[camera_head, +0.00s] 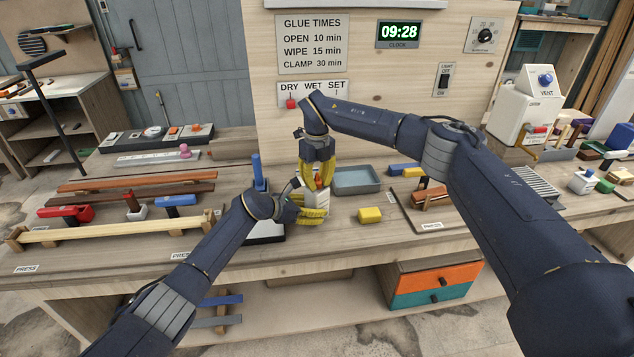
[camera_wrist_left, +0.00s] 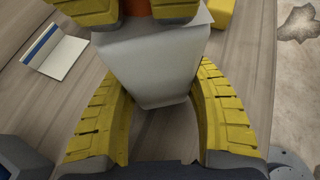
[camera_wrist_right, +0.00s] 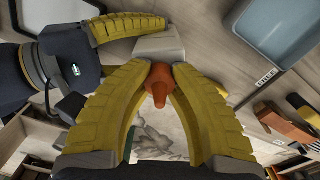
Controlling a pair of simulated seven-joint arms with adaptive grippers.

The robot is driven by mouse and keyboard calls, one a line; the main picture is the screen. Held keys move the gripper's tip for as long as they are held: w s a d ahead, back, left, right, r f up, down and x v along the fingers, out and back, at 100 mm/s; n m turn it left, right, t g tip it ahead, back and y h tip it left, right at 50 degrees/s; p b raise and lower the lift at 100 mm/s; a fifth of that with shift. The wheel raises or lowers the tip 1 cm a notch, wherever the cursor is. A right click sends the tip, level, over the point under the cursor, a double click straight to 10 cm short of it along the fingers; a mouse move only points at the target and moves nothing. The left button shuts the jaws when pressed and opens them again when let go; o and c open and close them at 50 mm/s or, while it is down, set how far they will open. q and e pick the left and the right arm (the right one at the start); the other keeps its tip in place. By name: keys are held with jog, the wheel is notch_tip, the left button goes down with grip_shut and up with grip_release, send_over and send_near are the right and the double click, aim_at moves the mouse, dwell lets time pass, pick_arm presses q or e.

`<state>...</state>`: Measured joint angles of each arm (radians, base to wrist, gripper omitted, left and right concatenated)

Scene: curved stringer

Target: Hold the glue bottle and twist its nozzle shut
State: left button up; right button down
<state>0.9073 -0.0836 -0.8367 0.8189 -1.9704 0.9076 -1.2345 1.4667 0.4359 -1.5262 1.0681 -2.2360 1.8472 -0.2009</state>
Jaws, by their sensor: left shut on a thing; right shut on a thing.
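The glue bottle (camera_wrist_left: 150,62) is a pale grey-white block-shaped body with an orange-red nozzle (camera_wrist_right: 158,84) on top. It stands on the bench near the middle of the head view (camera_head: 318,198). My left gripper (camera_head: 312,208) is shut around the bottle's body from the side; its yellow fingers flank the body in the left wrist view (camera_wrist_left: 165,105). My right gripper (camera_head: 318,180) comes down from above. Its yellow fingers are shut on the nozzle in the right wrist view. The fingers hide part of the bottle in the head view.
A grey-blue tray (camera_head: 357,181) stands just right of the bottle. A yellow block (camera_head: 369,215) lies in front of the tray. A blue upright post (camera_head: 258,172) stands close on the left. Clamps and wooden strips (camera_head: 110,231) fill the left of the bench.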

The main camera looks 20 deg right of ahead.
pick_arm(q)
jog(key=shift+f, duration=0.1)
pick_arm(e)
jog(key=m, duration=0.3)
jog(key=shift+m, duration=0.4)
jog(key=m, duration=0.8)
jog(key=shift+m, duration=1.8)
jog(key=c, duration=1)
grip_release()
jog(key=shift+c, duration=0.2)
notch_tip(320, 180, up, 12)
jog(key=shift+d, duration=0.1)
